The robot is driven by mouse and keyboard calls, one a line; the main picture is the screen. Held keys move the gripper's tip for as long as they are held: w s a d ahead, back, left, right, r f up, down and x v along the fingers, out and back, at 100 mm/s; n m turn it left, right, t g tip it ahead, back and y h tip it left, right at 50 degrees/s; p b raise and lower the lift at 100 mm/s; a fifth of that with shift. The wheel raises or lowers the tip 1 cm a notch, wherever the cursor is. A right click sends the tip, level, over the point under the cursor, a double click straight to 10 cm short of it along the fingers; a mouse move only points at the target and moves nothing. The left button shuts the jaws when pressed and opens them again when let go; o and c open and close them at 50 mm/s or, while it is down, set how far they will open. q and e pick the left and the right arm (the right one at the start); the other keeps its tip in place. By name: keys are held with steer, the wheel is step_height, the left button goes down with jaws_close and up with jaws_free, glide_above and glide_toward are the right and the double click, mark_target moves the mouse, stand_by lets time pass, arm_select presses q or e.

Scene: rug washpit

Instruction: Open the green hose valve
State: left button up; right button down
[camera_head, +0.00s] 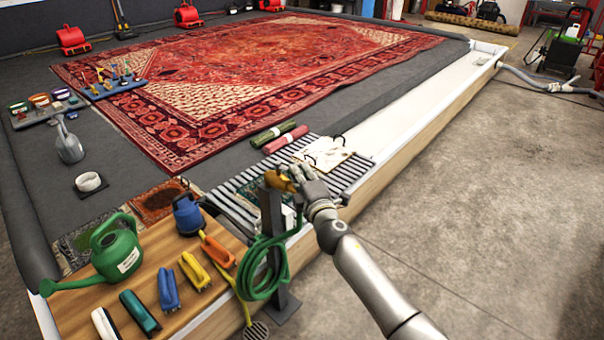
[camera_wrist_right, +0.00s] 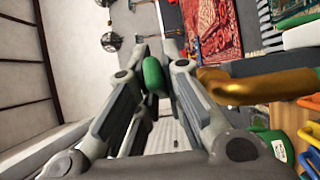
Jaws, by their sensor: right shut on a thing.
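The brass tap (camera_head: 281,181) sits on top of a dark post (camera_head: 271,222) at the corner of the wash pit. A green hose (camera_head: 262,270) hangs coiled on the post below it. My right gripper (camera_head: 299,175) is at the tap, reaching in from the right. In the right wrist view, the green valve handle (camera_wrist_right: 153,76) is between its fingers, which are closed on it. The brass tap body (camera_wrist_right: 245,86) runs to the right of the fingers there. The handle is too small and covered to make out in the head view. My left gripper is not in view.
A wooden bench (camera_head: 215,288) left of the post holds a green watering can (camera_head: 117,252), a blue jug (camera_head: 187,214) and several brushes. A slatted grate (camera_head: 240,205) lies behind the post. Bare concrete floor (camera_head: 480,200) is free on the right.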

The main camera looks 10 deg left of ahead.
steer(key=c, duration=1.5)
jaws_free()
steer(key=shift+c, duration=0.2)
steer(key=shift+s+d, duration=0.35)
steer(key=shift+s, duration=0.1)
steer(key=v, duration=1)
steer(key=shift+s+d, duration=0.15)
steer(key=shift+s, duration=0.25)
steer(key=shift+f, duration=0.1)
